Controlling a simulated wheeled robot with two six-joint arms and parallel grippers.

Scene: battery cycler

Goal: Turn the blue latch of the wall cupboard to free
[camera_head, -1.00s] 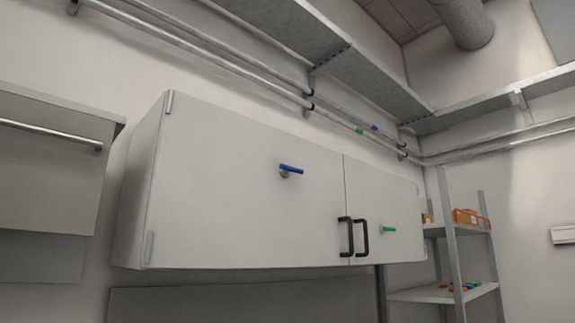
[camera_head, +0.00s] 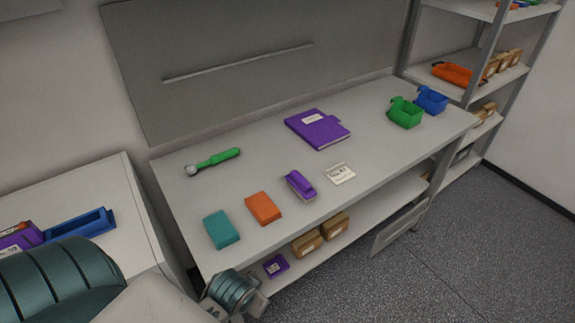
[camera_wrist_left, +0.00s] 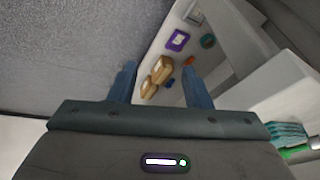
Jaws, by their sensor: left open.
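The wall cupboard and its blue latch are in neither view now. My left gripper (camera_wrist_left: 160,80) shows in the left wrist view with its two blue-grey fingers wide apart and nothing between them against the pads. Beyond the fingers are the floor and a low shelf with brown boxes (camera_wrist_left: 156,76) on it. In the head view, parts of my arm fill the lower left, and its fingers cannot be made out there. My right gripper is in neither view.
A grey workbench (camera_head: 380,145) holds a purple binder (camera_head: 317,128), a green-handled tool (camera_head: 213,162), a teal block (camera_head: 221,229), an orange block (camera_head: 263,208), a purple device (camera_head: 300,186) and a green bin (camera_head: 405,112). A shelf rack stands at right. Floor (camera_head: 470,240) is clear at lower right.

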